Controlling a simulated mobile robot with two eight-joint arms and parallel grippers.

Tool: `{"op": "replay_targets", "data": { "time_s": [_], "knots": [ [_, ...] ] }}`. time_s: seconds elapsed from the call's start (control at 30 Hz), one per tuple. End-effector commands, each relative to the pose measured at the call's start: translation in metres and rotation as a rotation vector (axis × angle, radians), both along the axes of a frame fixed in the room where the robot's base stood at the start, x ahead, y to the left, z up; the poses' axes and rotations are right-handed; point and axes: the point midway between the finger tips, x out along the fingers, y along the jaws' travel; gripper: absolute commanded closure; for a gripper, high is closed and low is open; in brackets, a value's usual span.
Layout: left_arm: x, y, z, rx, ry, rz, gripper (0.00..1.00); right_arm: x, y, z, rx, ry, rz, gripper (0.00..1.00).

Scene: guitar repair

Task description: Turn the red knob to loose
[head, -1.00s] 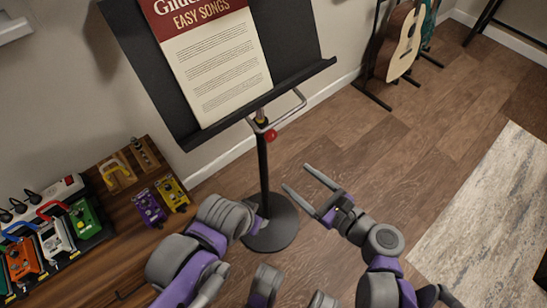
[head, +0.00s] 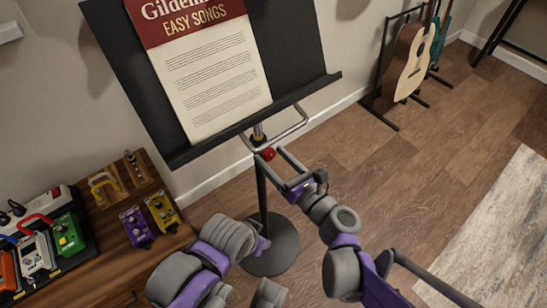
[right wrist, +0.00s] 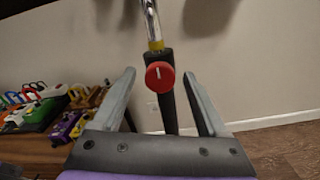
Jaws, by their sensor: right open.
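The red knob (head: 267,154) sits on the upright post of the black music stand (head: 262,190), just under the tray. In the right wrist view the round red knob (right wrist: 160,77) faces me, with a white line pointing up. My right gripper (head: 273,155) is open, its fingertips close to the knob. In the wrist view the knob appears between the two fingers, with a gap on each side. Whether the fingertips reach its depth is unclear. My left arm ends low, near the stand's base; the fingers of my left gripper are not visible.
A songbook (head: 205,70) rests on the stand's black desk (head: 105,50). An acoustic guitar (head: 412,62) on a rack is at the back right. A pale rug (head: 500,230) lies right; the wood floor between is clear.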

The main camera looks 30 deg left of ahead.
Motion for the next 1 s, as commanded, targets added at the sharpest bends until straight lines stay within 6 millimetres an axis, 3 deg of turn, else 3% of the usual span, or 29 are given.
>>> {"op": "replay_targets", "data": {
  "time_s": [0.3,0.73,1.0],
  "knots": [
    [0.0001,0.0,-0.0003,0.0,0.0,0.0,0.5,0.001,0.0028,0.0002,0.0,0.0,0.0,0.24],
    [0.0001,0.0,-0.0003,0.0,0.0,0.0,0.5,0.0008,0.0025,0.0001,0.0,-0.001,0.0,1.0],
    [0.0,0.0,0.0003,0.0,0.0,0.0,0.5,0.0008,0.0025,0.0002,-0.007,-0.016,0.0,1.0]
  ]
}}
